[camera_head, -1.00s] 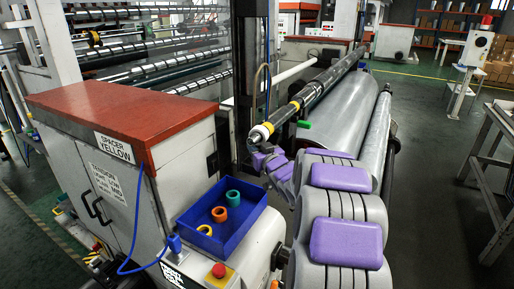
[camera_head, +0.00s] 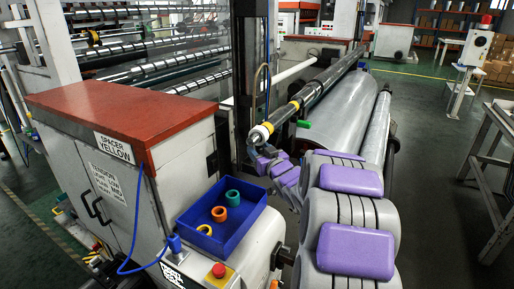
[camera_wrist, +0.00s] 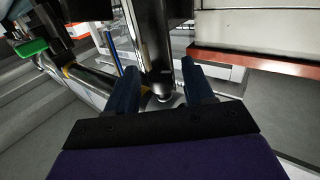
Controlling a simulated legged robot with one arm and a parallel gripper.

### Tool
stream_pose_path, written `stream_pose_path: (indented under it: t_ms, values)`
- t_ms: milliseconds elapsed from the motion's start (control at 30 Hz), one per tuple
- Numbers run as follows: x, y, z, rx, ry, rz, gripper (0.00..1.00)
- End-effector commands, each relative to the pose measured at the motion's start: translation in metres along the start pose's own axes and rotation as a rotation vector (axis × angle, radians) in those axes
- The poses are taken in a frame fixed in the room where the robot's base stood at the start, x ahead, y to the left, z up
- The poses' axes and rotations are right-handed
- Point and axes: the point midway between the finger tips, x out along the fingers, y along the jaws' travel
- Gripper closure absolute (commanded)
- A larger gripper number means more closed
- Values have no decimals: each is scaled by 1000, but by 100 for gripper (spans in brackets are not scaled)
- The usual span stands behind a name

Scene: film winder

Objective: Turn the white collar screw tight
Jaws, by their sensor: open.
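The white collar (camera_head: 259,134) sits at the near end of the dark shaft (camera_head: 318,86), in front of a yellow ring (camera_head: 268,126). Its screw is too small to make out in the head view. My gripper (camera_head: 257,151) is just below the collar, partly hidden by my arm. In the wrist view my gripper (camera_wrist: 160,84) is open, with a finger on each side of a dark upright cylinder (camera_wrist: 156,45). A small pale round part shows at the cylinder's lower end, and I cannot tell whether it is the collar screw. I see no clear contact.
A blue tray (camera_head: 250,229) with green, orange and yellow rings stands left of my arm. A red button (camera_head: 218,270) is in front of it. A red-topped cabinet (camera_head: 115,115) stands left. A large grey roll (camera_head: 343,110) lies beneath the shaft; a green handle (camera_head: 303,124) sticks out nearby.

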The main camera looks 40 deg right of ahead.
Motion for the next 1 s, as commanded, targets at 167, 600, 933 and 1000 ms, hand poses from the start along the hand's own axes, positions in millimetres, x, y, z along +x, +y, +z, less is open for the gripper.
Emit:
stream_pose_path:
  t_ms: [167,600,933,1000]
  values:
    - [-37,1,-2,0,2,3,48]
    - [-124,2,2,0,6,3,48]
    - [-143,1,2,1,2,-1,48]
    - [-144,1,2,1,1,-1,48]
